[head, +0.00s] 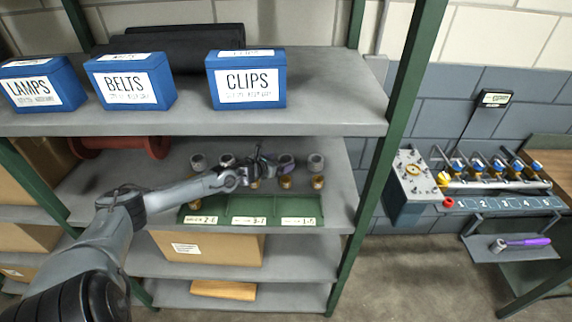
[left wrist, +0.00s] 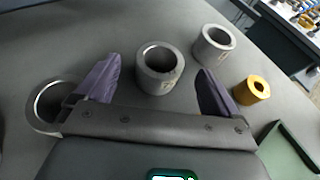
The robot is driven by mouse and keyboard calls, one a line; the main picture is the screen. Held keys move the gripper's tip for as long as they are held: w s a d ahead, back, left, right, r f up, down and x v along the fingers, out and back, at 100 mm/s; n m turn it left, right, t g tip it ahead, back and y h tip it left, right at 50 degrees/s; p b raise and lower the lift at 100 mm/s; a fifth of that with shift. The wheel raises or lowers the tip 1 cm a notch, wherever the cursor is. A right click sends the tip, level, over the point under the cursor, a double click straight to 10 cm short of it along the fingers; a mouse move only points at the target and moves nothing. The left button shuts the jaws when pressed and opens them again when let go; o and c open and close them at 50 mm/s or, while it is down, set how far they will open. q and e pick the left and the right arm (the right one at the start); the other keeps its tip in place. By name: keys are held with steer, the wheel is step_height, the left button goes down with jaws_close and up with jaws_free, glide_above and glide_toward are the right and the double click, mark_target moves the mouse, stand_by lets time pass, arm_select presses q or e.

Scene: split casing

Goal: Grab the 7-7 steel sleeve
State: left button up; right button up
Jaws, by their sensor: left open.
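Several grey steel sleeves stand in a row on the middle shelf, among them one at the far left (head: 198,161) and one at the right end (head: 316,161). My left gripper (head: 262,156) reaches over this row and hides part of it. In the left wrist view its open purple fingers (left wrist: 160,64) lie either side of an upright steel sleeve (left wrist: 153,80), with visible gaps. Another steel sleeve (left wrist: 213,45) stands beyond the right finger, and one (left wrist: 48,108) is partly behind the left finger. Their markings are too small to read, so I cannot tell which is 7-7.
Brass sleeves, one (left wrist: 252,90) near the right finger, stand in front of the steel row. A green tray (head: 262,207) with labelled compartments lies at the shelf front. The upper shelf (head: 190,119) with blue bins is above. A workbench (head: 520,203) stands at the right.

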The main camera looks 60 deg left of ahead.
mark_target(285, 158)
arm_select(q)
steer(key=shift+x, duration=1.35)
steer(key=c, duration=1.4)
steer(key=shift+r, duration=0.1)
steer(key=shift+c, duration=1.1)
steer(key=shift+r, duration=0.15)
